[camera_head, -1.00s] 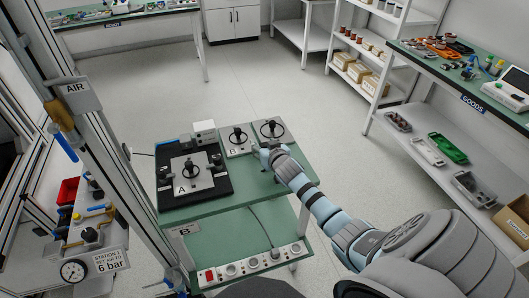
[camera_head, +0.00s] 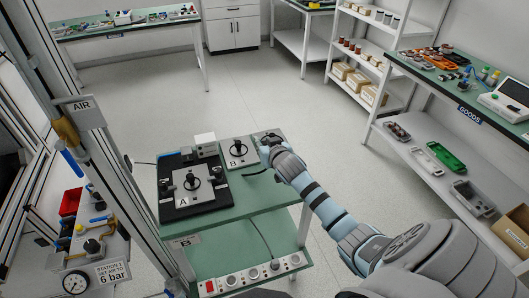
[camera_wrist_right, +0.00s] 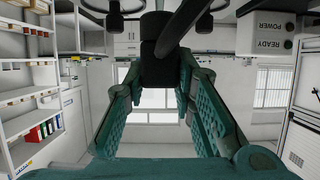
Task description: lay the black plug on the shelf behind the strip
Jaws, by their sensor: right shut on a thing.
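My right gripper (camera_head: 266,146) is over the far right part of the green bench top. In the right wrist view its green-padded fingers are closed around a black plug (camera_wrist_right: 160,62), with a thick black cable running up and to the right. In the head view a short dark cable (camera_head: 256,173) hangs left of the gripper; the plug itself is mostly hidden there. The white socket strip (camera_head: 215,287) with a red switch lies along the front of the lower green shelf (camera_head: 225,257). A dark plug (camera_head: 275,264) with a thin cable shows at the strip. My left gripper is out of view.
A black mat (camera_head: 170,207) carries plate A on the bench (camera_head: 235,207). Plate B (camera_head: 233,160) and another fixture, partly covered by my gripper, stand behind. A metal post (camera_head: 115,170) with the AIR sign rises at left. The shelf area behind the strip looks mostly clear.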

